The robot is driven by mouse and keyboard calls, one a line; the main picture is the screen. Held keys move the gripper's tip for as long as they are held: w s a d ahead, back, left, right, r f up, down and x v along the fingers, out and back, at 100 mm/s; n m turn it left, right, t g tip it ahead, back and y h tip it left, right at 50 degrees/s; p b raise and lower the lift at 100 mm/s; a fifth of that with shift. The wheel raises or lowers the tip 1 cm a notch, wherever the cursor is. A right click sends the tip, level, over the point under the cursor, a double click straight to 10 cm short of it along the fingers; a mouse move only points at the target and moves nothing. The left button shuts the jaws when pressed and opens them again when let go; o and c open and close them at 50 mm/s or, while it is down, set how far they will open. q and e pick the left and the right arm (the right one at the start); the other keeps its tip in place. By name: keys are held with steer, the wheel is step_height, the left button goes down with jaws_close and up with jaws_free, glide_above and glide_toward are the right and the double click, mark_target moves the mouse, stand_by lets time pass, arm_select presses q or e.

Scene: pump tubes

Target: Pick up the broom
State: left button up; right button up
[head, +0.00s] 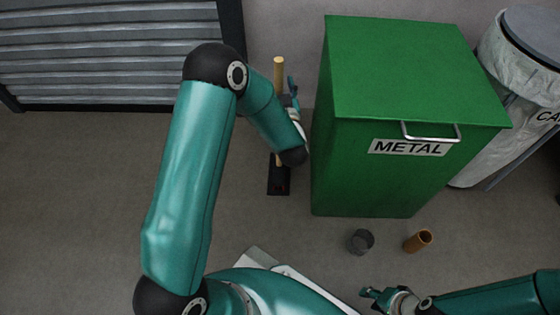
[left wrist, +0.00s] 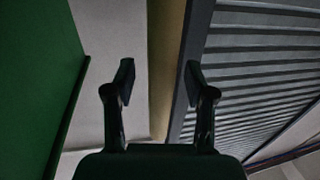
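The broom stands upright against the wall, with a light wooden handle (head: 279,72) and a dark broom head (head: 279,181) on the floor. My left gripper (head: 288,95) is at the upper part of the handle, left of the green bin. In the left wrist view the gripper (left wrist: 158,80) is open, and the handle (left wrist: 163,55) runs between its two fingers, with a visible gap on the left side. How deep the handle sits is unclear. My left forearm hides the middle of the broom. My right gripper (head: 371,298) is low over the floor, away from the broom; its opening is too small to judge.
A green METAL bin (head: 390,175) stands close right of the broom. A grey shutter (head: 105,60) is at the left. A grey cylinder (head: 361,241) and an orange-brown tube (head: 418,240) are on the floor. A lined bin (head: 497,105) stands far right. The left floor is clear.

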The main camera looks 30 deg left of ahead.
arm_select(q)
jaws_close()
steer(key=shift+r, duration=0.2)
